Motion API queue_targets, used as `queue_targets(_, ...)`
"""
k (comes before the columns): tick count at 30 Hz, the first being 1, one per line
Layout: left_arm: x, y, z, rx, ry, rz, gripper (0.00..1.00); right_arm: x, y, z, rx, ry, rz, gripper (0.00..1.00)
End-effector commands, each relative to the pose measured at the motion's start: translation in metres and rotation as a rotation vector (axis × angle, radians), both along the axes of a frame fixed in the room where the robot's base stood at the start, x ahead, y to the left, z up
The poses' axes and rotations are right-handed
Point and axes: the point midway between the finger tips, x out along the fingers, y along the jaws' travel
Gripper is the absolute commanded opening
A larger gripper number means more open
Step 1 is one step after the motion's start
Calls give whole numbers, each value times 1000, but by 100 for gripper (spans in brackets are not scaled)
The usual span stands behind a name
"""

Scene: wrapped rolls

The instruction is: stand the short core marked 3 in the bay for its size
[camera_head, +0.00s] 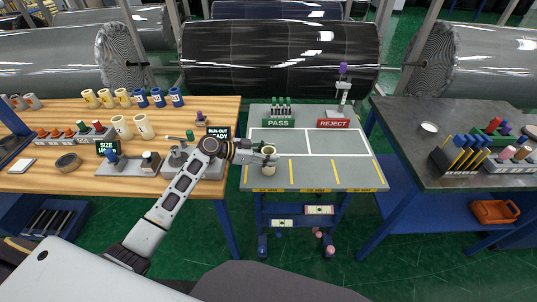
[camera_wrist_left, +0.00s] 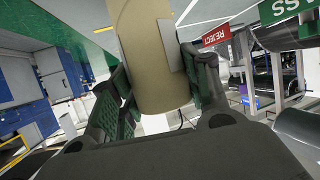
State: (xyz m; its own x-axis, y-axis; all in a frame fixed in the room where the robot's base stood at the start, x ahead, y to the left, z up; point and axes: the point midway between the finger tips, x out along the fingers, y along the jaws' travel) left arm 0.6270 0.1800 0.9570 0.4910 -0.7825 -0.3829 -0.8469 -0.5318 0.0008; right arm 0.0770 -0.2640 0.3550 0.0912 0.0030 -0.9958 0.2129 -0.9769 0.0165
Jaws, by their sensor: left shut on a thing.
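My left gripper (camera_head: 262,151) is shut on a short cream core (camera_head: 269,151), held over the left part of the grey cart top (camera_head: 313,142). In the left wrist view the cream core (camera_wrist_left: 153,60) sits between the two dark finger pads of the left gripper (camera_wrist_left: 158,72). No number can be read on it. Yellow labels (camera_head: 315,190) run along the cart's front edge, and short yellow lines split the front strip into bays. I cannot tell whether the core's lower end touches the cart top. My right gripper is not in view.
A green PASS sign (camera_head: 278,123) and a red REJECT sign (camera_head: 333,123) stand at the cart's back. The wooden table (camera_head: 60,178) at left holds cream cores, one marked 2 (camera_head: 122,127). A dark table (camera_head: 400,117) stands at right. The cart's middle and right are clear.

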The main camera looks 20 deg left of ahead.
Motion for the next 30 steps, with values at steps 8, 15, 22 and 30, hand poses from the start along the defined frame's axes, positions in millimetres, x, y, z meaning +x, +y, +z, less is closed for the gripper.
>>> queue_targets(8,0,0,-3,0,0,0,48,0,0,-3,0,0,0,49)
queue_targets(15,0,0,-2,0,0,0,68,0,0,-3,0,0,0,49)
queue_targets(22,0,0,-2,0,0,0,68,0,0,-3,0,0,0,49)
queue_targets(30,-1,3,1,1,0,1,68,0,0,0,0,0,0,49)
